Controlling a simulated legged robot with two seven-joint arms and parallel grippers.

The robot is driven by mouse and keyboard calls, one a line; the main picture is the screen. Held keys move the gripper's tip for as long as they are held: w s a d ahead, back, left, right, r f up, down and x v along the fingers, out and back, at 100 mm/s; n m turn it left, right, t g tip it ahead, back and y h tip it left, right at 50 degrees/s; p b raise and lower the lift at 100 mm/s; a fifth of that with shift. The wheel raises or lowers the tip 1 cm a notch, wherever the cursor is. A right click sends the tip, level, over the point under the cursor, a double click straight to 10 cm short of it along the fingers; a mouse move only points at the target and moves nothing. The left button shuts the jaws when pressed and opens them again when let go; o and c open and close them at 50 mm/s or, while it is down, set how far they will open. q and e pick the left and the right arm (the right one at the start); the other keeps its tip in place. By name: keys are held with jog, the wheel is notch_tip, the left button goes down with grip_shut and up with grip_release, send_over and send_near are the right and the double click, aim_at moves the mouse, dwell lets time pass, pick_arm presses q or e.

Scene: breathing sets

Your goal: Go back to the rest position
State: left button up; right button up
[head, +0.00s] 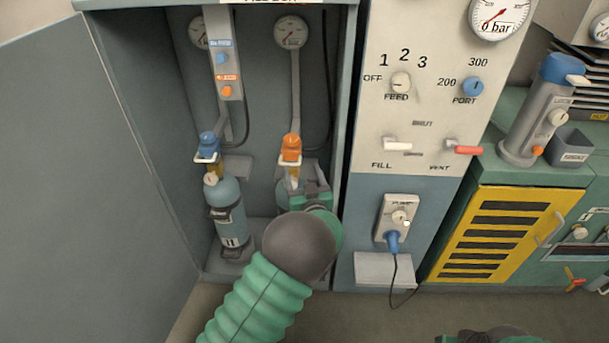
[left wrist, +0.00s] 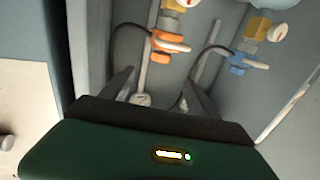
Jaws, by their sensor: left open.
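My left arm reaches from the bottom of the head view into the open fill cabinet (head: 258,110). My left gripper (head: 313,182) is in front of the right-hand cylinder (head: 283,195), below the orange connector (head: 291,148). In the left wrist view its two fingers (left wrist: 155,88) are apart with nothing between them. The orange connector (left wrist: 170,42) and the blue connector (left wrist: 240,62) show beyond the fingers there. My arm hides most of the right-hand cylinder. A dark green part at the bottom edge of the head view (head: 492,338) may be my right arm; its fingers are not visible.
The cabinet door (head: 85,170) stands open at the left. A blue-grey cylinder (head: 228,215) stands left of my arm, under the blue connector (head: 208,145). The control panel (head: 425,115) is close on the right, with a pump switch and blue plug (head: 393,240). A yellow vented cabinet (head: 495,235) stands farther right.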

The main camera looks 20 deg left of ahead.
pick_arm(q)
jog(key=s+d+f+m+g+h, duration=0.1)
jog(key=s+f+m+g+h, duration=0.2)
jog(key=s, duration=0.8)
jog(key=s+d+f+m+g+h, duration=0.1)
jog(key=s+d+f+g+h, duration=0.3)
jog(key=s, duration=0.6)
jog(key=s+a+f+m+g+h, duration=0.15)
jog(key=s+g, duration=0.35)
jog(key=s, duration=0.6)
jog(key=w+p+v, duration=0.2)
jog(key=p+v, duration=0.9)
jog(key=w+a+r+p+v, duration=0.1)
jog(key=w+p+v, duration=0.1)
jog(key=p+v, duration=1)
jog(key=shift+w+r+m+g+h, duration=0.25)
jog(key=shift+r+m+g+h, duration=0.1)
jog(key=shift+g, duration=0.05)
